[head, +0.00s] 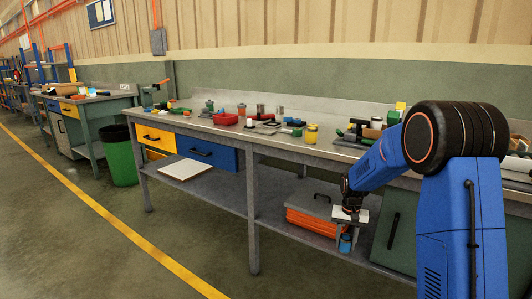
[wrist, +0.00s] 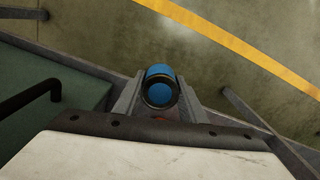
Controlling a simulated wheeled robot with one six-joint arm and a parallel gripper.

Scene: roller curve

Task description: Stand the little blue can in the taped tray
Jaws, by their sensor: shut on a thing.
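My gripper (head: 346,236) is shut on the little blue can (head: 346,244), low in front of the workbench near its lower shelf. In the wrist view my gripper (wrist: 160,100) has a finger on each side of the blue can (wrist: 159,93), seen end-on with a dark rim. The floor shows beyond it. A flat, pale tray-like thing (head: 186,169) with a tan edge lies on the lower shelf at the left, well away from my gripper. I cannot tell whether its edge is tape.
The workbench top (head: 285,142) bears a red bin (head: 228,119), a yellow jar (head: 311,134) and several tools. Orange cases (head: 311,222) lie on the lower shelf beside my gripper. A green cabinet (head: 395,235) stands right. A green waste bin (head: 119,160) stands left. The front floor is clear.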

